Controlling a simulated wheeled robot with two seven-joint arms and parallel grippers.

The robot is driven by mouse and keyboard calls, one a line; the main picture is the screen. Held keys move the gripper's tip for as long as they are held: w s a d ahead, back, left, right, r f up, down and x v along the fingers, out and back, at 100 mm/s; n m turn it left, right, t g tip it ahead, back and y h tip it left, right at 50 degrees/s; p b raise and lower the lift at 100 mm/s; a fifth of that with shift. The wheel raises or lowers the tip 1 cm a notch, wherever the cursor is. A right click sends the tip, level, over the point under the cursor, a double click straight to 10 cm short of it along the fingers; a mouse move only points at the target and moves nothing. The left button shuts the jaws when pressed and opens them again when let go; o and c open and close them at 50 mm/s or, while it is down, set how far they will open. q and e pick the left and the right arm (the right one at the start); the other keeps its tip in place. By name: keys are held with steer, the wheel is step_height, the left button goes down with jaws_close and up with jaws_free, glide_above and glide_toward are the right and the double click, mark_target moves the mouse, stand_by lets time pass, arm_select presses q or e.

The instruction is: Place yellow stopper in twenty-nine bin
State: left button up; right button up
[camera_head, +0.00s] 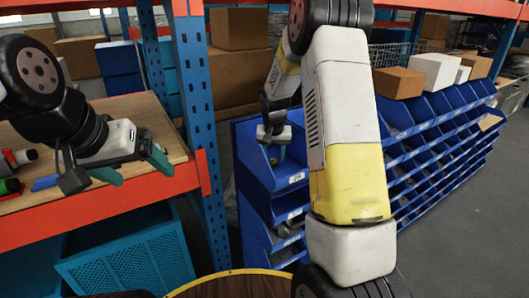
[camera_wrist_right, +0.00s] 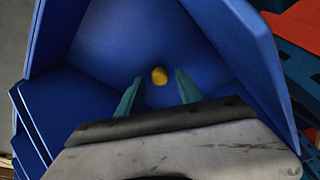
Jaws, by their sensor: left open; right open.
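The yellow stopper (camera_wrist_right: 159,75) shows in the right wrist view as a small round thing against the blue inside of a bin (camera_wrist_right: 105,50). It is just past my right gripper (camera_wrist_right: 159,88), whose green fingers are apart on either side of it with gaps. In the head view my right gripper (camera_head: 279,152) is over the top left blue bin (camera_head: 262,177), whose label seems to read 29. The stopper is not visible there. My left gripper (camera_head: 140,170) is open and empty over the wooden shelf (camera_head: 160,120).
Several coloured items, including a red-capped one (camera_head: 22,157) and a blue one (camera_head: 45,183), lie on the shelf at left. A teal crate (camera_head: 125,255) is below. A blue upright (camera_head: 200,100) stands between shelf and bins. Boxes (camera_head: 398,82) sit on the bin rack.

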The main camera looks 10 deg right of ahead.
steer(key=s+a+r+y, duration=0.1)
steer(key=s+r, duration=0.3)
steer(key=r, duration=0.4)
steer(key=s+r, duration=0.5)
steer(key=r, duration=0.3)
steer(key=s+a+r+n+t+y, duration=0.1)
steer(key=s+r, duration=0.1)
steer(key=s, duration=1)
steer(key=s+a+r+n+t+y, duration=0.1)
steer(key=s+a+r+n+t, duration=0.1)
steer(key=s, duration=1)
steer(key=shift+a+r, duration=0.25)
steer(key=shift+r, duration=0.25)
